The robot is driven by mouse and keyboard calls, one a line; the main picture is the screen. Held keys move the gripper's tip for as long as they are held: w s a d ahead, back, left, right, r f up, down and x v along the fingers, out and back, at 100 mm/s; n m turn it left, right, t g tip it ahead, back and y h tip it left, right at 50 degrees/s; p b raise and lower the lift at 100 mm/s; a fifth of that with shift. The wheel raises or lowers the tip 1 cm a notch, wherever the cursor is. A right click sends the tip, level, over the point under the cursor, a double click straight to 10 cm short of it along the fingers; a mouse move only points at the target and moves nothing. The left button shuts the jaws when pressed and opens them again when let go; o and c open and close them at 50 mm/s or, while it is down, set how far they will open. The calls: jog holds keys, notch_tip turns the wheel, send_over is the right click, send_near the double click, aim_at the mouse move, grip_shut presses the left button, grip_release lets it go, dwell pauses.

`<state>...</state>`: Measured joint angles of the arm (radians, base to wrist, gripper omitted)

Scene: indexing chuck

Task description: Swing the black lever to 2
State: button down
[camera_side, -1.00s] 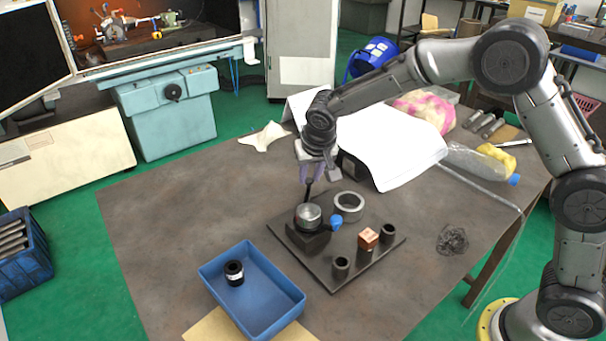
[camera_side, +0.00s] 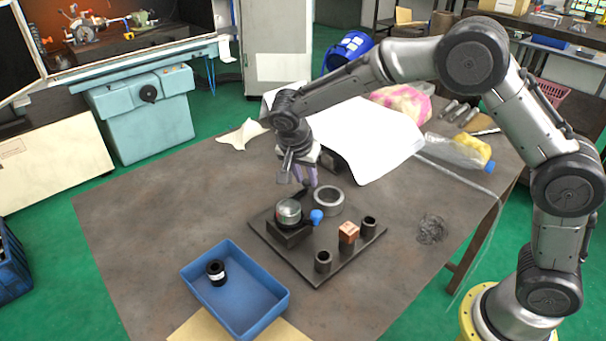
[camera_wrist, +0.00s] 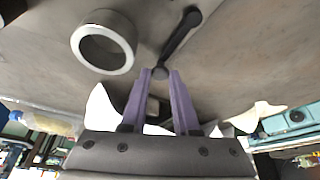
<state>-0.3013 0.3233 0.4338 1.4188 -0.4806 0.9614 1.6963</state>
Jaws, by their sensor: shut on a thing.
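The black lever (camera_side: 300,193) runs from the small round metal chuck (camera_side: 289,210), which sits on a dark block on the base plate (camera_side: 282,258). A blue knob (camera_side: 317,216) sits at the chuck's right. No position number is legible, so I cannot tell which mark the lever points to.
A grey ring (camera_side: 340,200) lies just right of my gripper. A blue tray (camera_side: 269,312) with a black cylinder (camera_side: 216,272) is in front. White sheets (camera_side: 375,150) lie behind. The table's left is clear.

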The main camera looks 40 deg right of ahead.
dwell(0.3)
jog(key=c, duration=0.7)
grip_release()
jog(key=shift+o, duration=0.2)
jog(key=shift+s, duration=0.1)
jog(key=v, duration=1.4)
